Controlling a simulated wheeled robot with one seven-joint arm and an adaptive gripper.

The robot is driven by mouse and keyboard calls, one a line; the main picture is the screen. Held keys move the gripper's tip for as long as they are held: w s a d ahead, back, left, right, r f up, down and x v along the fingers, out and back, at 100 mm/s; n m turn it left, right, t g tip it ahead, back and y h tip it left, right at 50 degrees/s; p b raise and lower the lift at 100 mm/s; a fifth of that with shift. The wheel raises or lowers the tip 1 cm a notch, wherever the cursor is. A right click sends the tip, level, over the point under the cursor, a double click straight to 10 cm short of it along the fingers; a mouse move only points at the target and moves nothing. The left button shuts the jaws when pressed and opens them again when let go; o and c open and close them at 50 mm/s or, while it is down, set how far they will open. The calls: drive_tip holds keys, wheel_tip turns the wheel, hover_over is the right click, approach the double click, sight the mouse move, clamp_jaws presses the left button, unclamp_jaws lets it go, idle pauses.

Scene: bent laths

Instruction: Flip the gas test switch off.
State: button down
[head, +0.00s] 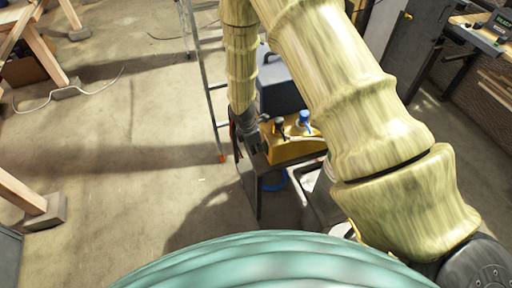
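A yellow box (290,148) stands on a small dark stand right of the picture's middle. On its top are a blue knob-like part (304,118) and a dark part with a light stem (279,125). I cannot tell which part, if any, is the gas test switch, or its position. My gripper (254,144) is at the lower end of my arm, pointing down at the left end of the yellow box. It is small, dark and partly in shadow. I cannot tell whether it touches the box or whether its fingers are apart.
A dark grey case (281,92) stands behind the yellow box. A stepladder (205,85) stands just left of my arm. A blue hose (273,184) hangs below the box. A workbench (468,22) is at upper right. The concrete floor (120,140) at left is mostly clear.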

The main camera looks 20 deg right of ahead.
drive_tip(key=shift+d+r, duration=0.2)
drive_tip(key=shift+r, duration=0.25)
drive_tip(key=a+r+b, duration=0.2)
drive_tip(key=a+r, duration=0.3)
drive_tip(key=r, duration=0.5)
drive_tip(key=shift+a+r, duration=0.2)
drive_tip(key=shift+a, duration=0.05)
idle(0.3)
drive_tip(key=shift+w, duration=0.1)
idle(0.3)
